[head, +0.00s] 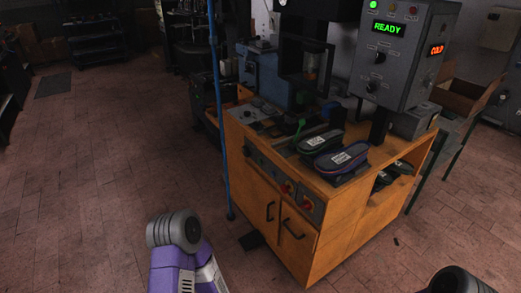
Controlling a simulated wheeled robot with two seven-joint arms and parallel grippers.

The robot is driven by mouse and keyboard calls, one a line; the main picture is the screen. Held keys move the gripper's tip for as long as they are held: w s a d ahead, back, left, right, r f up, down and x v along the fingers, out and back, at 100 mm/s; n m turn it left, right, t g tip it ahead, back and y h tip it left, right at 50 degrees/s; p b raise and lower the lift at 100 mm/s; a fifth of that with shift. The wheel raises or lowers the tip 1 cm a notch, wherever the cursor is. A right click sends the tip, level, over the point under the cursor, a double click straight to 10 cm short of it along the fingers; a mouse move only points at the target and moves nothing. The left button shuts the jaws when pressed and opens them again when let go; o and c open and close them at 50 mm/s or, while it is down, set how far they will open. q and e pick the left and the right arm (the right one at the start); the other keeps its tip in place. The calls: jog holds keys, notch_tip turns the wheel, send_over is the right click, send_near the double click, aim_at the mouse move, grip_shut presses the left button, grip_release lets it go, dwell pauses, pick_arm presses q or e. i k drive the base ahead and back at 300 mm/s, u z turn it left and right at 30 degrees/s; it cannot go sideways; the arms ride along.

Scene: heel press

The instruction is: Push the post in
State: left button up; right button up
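The heel press stands on an orange wooden bench (258,215) right of centre. Two shoe-shaped pads, one with a green edge (320,137) and one with a purple edge (342,158), lie side by side on its top. I cannot tell for sure which part is the post. A grey control box (409,52) above shows a green READY display (387,28) and a red COLD display (437,50). Neither gripper is in view. Only a purple and grey part of my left arm shows at the bottom, and a dark part at the lower right.
A thin blue upright pole (224,120) stands at the bench's left side. Red-and-yellow switches (287,188) sit on the bench front above cabinet doors with black handles. An open cardboard box (462,97) is at the right. The tiled floor (100,200) to the left is clear.

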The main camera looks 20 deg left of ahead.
aim_at(289, 129)
jog(key=u, duration=1.05)
jog(key=i, duration=1.15)
jog(key=z, duration=0.25)
